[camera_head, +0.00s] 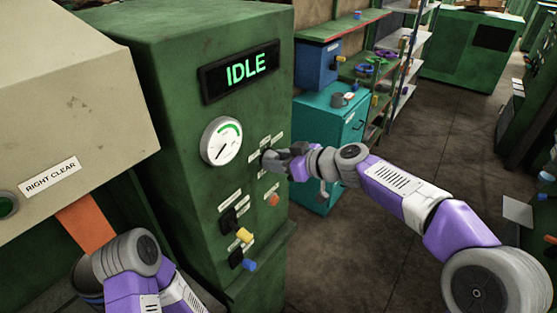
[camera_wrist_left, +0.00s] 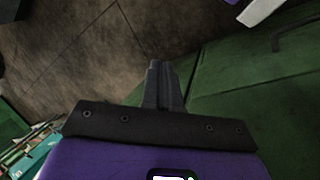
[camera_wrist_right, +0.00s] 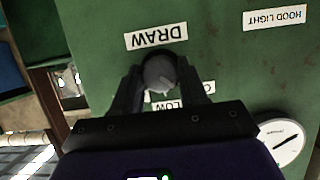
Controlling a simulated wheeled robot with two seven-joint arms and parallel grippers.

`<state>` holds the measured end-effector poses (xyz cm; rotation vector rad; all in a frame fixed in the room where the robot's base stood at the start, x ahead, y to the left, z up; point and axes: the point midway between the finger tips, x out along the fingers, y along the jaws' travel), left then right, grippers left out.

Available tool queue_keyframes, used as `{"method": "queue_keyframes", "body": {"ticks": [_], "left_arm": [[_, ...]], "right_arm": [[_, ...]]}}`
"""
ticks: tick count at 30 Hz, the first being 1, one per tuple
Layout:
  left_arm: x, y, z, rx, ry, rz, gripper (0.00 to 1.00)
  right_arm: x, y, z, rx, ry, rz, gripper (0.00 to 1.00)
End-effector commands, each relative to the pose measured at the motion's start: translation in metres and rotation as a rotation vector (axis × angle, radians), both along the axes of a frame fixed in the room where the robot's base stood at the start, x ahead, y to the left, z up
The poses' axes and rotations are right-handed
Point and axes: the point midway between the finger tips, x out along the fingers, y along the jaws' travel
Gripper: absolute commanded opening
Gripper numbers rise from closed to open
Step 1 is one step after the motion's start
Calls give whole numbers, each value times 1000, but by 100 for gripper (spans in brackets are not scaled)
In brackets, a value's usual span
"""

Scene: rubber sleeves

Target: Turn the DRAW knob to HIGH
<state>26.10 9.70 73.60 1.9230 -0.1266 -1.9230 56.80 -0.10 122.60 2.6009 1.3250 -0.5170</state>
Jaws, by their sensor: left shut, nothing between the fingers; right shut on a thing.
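In the head view my right gripper (camera_head: 268,160) reaches the panel from the right and hides the knob. The knob's setting cannot be told. My left gripper (camera_wrist_left: 159,65) is shut and empty, pointing over the floor.
The panel carries an IDLE display (camera_head: 239,71), a dial gauge (camera_head: 222,141), a yellow-handled switch (camera_head: 243,234), a blue-handled switch (camera_head: 250,264) and an orange button (camera_head: 273,200). A teal cabinet (camera_head: 325,140) stands behind my right gripper. The floor (camera_head: 350,260) is clear on the right.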

Motion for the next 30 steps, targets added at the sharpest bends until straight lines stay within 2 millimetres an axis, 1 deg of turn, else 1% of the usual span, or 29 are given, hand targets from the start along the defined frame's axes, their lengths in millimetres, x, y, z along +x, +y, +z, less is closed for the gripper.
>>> {"method": "queue_keyframes", "body": {"ticks": [8,14,30], "left_arm": [[0,0,-1,0,0,0,0],[0,0,-5,0,0,0,0],[0,0,-17,0,0,0,0]], "right_arm": [[1,-1,0,19,26,0,12],[1,-1,-1,77,106,-1,12],[4,-3,-3,367,505,-1,12]]}}
